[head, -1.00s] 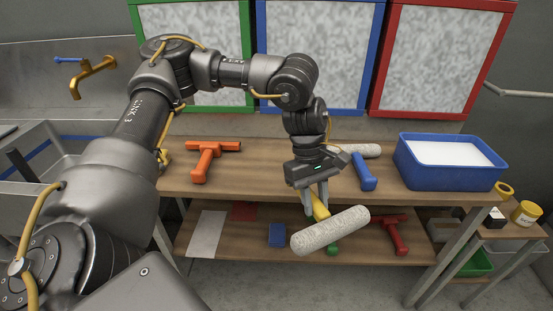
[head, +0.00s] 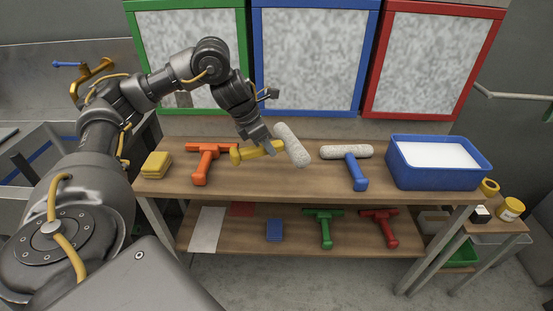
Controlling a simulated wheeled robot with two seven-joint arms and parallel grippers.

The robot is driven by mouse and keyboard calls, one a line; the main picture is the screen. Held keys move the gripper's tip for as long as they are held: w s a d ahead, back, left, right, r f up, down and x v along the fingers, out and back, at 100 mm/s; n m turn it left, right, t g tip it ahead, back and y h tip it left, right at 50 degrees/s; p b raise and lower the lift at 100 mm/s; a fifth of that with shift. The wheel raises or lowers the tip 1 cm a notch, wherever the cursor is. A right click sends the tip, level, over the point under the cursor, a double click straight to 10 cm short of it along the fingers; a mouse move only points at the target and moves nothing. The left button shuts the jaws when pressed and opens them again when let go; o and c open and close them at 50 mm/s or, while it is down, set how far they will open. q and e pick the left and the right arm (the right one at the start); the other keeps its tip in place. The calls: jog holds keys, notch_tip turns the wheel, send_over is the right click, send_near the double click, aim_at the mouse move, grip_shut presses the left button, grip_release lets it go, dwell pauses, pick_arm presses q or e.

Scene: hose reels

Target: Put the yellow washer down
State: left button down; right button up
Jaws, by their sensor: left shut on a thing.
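The yellow washer has a yellow handle and a fluffy white roller head (head: 292,146). My left gripper (head: 268,148) is shut on its yellow handle. The washer is at the upper shelf of the wooden bench (head: 300,185), between the orange squeegee (head: 205,163) and the blue washer (head: 355,167). Its handle points left and its head is on the right. I cannot tell whether it touches the bench top. My right gripper is not in view.
A yellow sponge (head: 156,165) lies at the left end of the bench. A blue tub (head: 398,168) of white liquid stands at the right. Green (head: 324,228) and red (head: 380,227) squeegees lie on the lower shelf. The bench's front middle is clear.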

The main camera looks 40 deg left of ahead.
pick_arm(q)
jog(key=w+a+f, duration=0.1)
jog(key=w+f, duration=0.1)
jog(key=w, duration=0.1)
jog(key=w+a+f, duration=0.1)
jog(key=w+f, duration=0.1)
jog(key=f, duration=0.1)
jog(key=w+a+f, duration=0.1)
jog(key=w+f, duration=0.1)
jog(key=w, duration=0.1)
jog(key=shift+w+a+f, duration=0.3)
jog(key=f, duration=0.3)
jog(key=shift+w+a+f, duration=0.1)
jog(key=shift+w+f, duration=0.05)
jog(key=shift+w, duration=0.1)
jog(key=shift+f, duration=0.2)
jog(key=shift+f, duration=0.15)
jog(key=c, duration=1.1)
grip_release()
